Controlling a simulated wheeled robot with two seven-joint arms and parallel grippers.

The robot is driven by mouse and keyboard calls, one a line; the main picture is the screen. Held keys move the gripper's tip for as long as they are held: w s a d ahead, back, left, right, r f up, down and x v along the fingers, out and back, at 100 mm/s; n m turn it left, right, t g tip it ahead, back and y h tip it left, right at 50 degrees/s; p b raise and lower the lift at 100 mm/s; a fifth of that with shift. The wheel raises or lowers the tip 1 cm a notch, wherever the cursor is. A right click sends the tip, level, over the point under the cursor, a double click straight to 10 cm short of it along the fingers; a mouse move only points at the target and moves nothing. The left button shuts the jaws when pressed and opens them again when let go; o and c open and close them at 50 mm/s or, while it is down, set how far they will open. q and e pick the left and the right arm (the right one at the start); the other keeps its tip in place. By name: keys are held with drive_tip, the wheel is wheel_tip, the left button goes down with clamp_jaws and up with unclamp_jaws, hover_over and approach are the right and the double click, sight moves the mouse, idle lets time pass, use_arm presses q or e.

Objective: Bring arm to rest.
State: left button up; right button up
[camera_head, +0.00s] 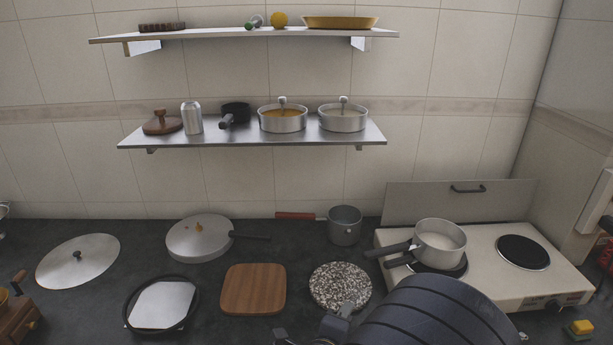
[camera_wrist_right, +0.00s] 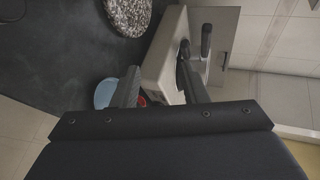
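My right arm (camera_head: 430,315) reaches in at the bottom of the head view, in front of the stove's near left corner. Its gripper (camera_head: 312,328) shows partly at the bottom edge, near the round speckled board (camera_head: 341,286). In the right wrist view the two fingers of this gripper (camera_wrist_right: 160,86) stand apart with nothing held between them. The counter and the stove side show beyond them. A light blue thing (camera_wrist_right: 105,93) and a bit of red show behind the left finger, partly hidden. My left gripper is in neither view.
A two-plate stove (camera_head: 485,260) carries a pot (camera_head: 440,240). A steel shelf (camera_head: 250,134) holds lidded pots and a can (camera_head: 192,118).

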drive_tip(key=s+d+r+n+g+y, duration=0.3)
drive_tip(key=s+r+n+y, duration=0.1)
drive_tip(key=r+n+y, duration=0.65)
drive_tip(key=s+d+f+n+g, duration=0.1)
drive_tip(key=s+d+n+g, duration=0.1)
drive_tip(key=s+d+n, duration=0.3)
drive_tip(key=s+d+f+n+g+h, duration=0.1)
drive_tip(key=s+d+n, duration=0.4)
drive_tip(key=s, duration=0.6)
drive_tip(key=shift+s+d+f+n+g, duration=0.2)
drive_tip(key=shift+s+f+n+g, duration=0.2)
drive_tip(key=shift+f, duration=0.4)
